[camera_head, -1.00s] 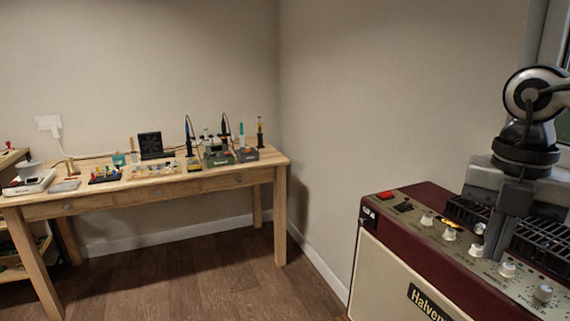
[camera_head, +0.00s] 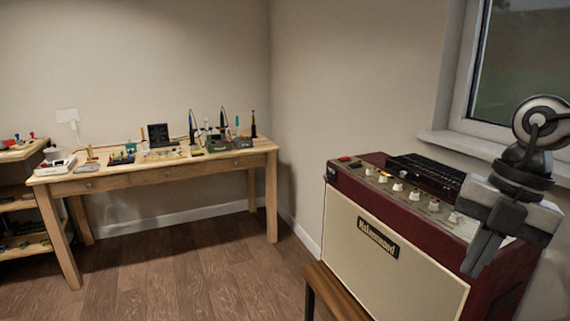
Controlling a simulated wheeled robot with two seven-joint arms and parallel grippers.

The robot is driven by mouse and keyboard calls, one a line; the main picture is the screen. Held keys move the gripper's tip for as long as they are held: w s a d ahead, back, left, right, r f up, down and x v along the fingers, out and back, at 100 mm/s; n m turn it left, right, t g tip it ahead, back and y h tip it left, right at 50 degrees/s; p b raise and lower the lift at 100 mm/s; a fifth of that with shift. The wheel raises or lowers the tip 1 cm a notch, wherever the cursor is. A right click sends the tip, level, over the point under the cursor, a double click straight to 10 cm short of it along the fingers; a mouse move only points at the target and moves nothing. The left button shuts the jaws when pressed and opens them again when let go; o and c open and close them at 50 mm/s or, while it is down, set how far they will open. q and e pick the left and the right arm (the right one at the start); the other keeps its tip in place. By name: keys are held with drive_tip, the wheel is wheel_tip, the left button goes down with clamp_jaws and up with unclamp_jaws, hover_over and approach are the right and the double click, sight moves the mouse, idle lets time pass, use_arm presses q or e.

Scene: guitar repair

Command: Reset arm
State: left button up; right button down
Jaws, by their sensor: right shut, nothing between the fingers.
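My right gripper (camera_head: 480,262) is at the right of the head view, on the near side of the amplifier's right end. Its fingers are shut with nothing between them and point down to the left. It covers part of the amplifier's top right corner. The amplifier (camera_head: 395,255) is dark red with a cream front, a row of several pale knobs and a dark vent grille on top. My left gripper is not in view.
The amplifier stands on a wooden stand (camera_head: 333,293). A wooden workbench (camera_head: 110,182) with soldering tools and small parts stands against the back wall. A shelf (camera_head: 22,218) is at the far left. A window (camera_head: 520,70) is at upper right. The wooden floor between is clear.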

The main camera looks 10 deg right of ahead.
drive_tip(key=w+a+f+m+t+y, duration=0.1)
drive_tip(key=a+f+m+t+y, duration=0.15)
drive_tip(key=f+m+t, duration=0.6)
drive_tip(key=a+f+m+t+y, duration=0.25)
drive_tip(key=f+m+t, duration=0.3)
drive_tip(key=f, duration=0.55)
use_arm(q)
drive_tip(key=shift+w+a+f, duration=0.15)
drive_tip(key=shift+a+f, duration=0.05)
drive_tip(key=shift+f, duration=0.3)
use_arm(e)
drive_tip(key=s+a+f+m+g+h, duration=0.3)
drive_tip(key=s+a+f+m, duration=0.6)
drive_tip(key=a+f, duration=0.3)
drive_tip(key=shift+s+a+f+m+g+h, duration=0.2)
drive_tip(key=shift+f+m+g+h, duration=0.1)
drive_tip(key=shift+f+m+h, duration=0.5)
drive_tip(key=shift+d, duration=0.15)
